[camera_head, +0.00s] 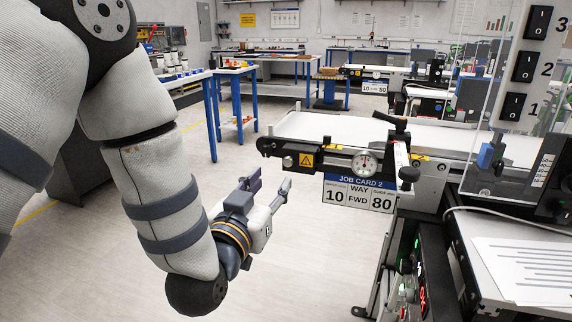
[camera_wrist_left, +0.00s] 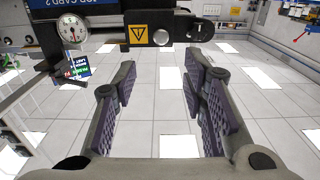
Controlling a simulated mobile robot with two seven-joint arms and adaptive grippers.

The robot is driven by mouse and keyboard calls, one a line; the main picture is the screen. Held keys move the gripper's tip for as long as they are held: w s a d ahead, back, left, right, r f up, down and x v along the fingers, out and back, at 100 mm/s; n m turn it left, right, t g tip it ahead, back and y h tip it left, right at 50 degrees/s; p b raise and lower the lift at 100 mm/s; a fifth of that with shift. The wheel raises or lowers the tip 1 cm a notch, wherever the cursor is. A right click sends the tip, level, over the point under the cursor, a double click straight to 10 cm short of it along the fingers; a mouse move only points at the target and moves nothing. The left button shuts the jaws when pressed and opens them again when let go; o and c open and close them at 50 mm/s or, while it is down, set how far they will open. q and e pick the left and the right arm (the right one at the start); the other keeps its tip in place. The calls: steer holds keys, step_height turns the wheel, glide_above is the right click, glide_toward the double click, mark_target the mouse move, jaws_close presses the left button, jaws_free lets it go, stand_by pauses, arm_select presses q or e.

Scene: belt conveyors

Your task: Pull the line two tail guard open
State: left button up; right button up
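The line two conveyor (camera_head: 330,128) has a JOB CARD 2 plate (camera_head: 358,192) reading WAY FWD, 10 and 80. At its left tail end is a black side piece with a yellow warning label (camera_head: 306,160), which I take for the tail guard; I cannot tell whether it is open. The label also shows upside down at the top of the left wrist view (camera_wrist_left: 138,34). My left gripper (camera_head: 268,187) is open and empty, below and left of that tail end, not touching it. In the left wrist view, its fingers (camera_wrist_left: 163,88) are apart with only floor between. My right gripper is not in view.
A round dial (camera_head: 364,163) and black knobs (camera_head: 409,175) stick out from the conveyor side. A clear panel with switches (camera_head: 513,106) and a paper sheet (camera_head: 525,268) are at the right. Blue-legged tables (camera_head: 235,72) stand behind.

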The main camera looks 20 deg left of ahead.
mark_target(287, 161)
arm_select(q)
steer(key=w, duration=0.6)
steer(key=w+b, duration=0.1)
steer(key=w, duration=0.2)
steer(key=shift+w+d+f, duration=0.1)
steer(key=shift+w+f, duration=0.2)
steer(key=shift+f, duration=0.1)
steer(key=shift+w+r, duration=0.15)
steer(key=shift+w, duration=0.3)
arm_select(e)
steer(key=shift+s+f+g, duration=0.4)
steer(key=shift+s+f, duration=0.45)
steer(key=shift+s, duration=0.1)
arm_select(q)
jaws_close()
